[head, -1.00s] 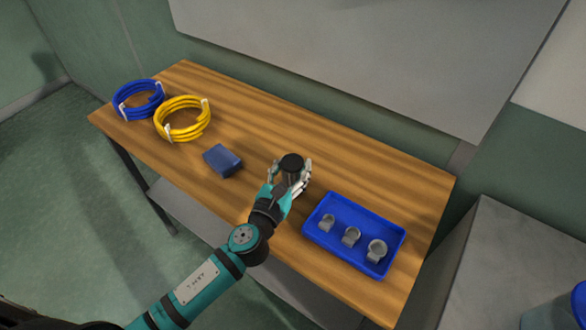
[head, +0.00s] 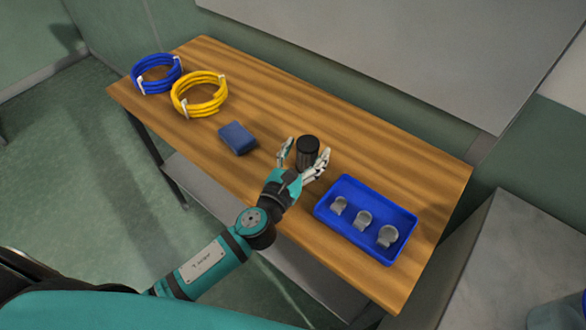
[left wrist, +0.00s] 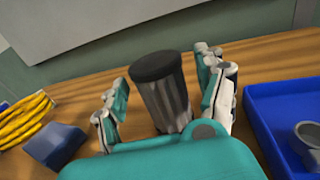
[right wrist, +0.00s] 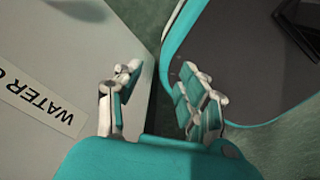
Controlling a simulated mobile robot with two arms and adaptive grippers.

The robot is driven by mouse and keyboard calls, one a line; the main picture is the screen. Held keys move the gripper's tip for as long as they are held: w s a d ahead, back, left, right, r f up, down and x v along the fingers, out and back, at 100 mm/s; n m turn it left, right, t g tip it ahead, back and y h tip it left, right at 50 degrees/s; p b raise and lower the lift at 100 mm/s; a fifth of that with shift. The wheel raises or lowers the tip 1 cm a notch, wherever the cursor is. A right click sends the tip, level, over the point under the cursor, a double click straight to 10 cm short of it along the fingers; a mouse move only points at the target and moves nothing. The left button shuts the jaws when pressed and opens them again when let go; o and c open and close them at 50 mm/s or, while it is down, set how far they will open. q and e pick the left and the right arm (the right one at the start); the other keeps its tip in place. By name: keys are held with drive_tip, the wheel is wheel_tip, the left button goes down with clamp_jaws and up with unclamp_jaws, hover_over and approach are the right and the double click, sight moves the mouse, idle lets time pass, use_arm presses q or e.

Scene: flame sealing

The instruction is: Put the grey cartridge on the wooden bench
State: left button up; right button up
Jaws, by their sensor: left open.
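The grey cartridge (head: 307,152), a cylinder with a dark top, stands upright on the wooden bench (head: 390,140). My left gripper (head: 304,158) is open, with its fingers spread on both sides of the cartridge. In the left wrist view the cartridge (left wrist: 167,98) is between the fingers, with gaps showing on both sides; its lower end is hidden by the hand. My right gripper (right wrist: 155,100) is away from the bench, its fingers apart and nothing between them.
A blue tray (head: 328,222) with three grey clamp-like pieces (head: 363,220) lies right of the cartridge. A dark blue block (head: 237,138), a yellow coil (head: 200,94) and a blue coil (head: 157,73) lie to the left. The bench behind the cartridge is clear.

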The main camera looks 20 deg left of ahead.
use_arm(q)
drive_tip(key=s, duration=0.3)
drive_tip(key=s+a+b, duration=0.1)
drive_tip(key=s, duration=0.2)
drive_tip(key=s+b, duration=0.1)
drive_tip(key=s, duration=0.2)
drive_tip(key=shift+s+a, duration=0.3)
drive_tip(key=shift+a, duration=0.1)
drive_tip(key=shift+s+a+r, duration=0.1)
drive_tip(key=shift+s, duration=0.25)
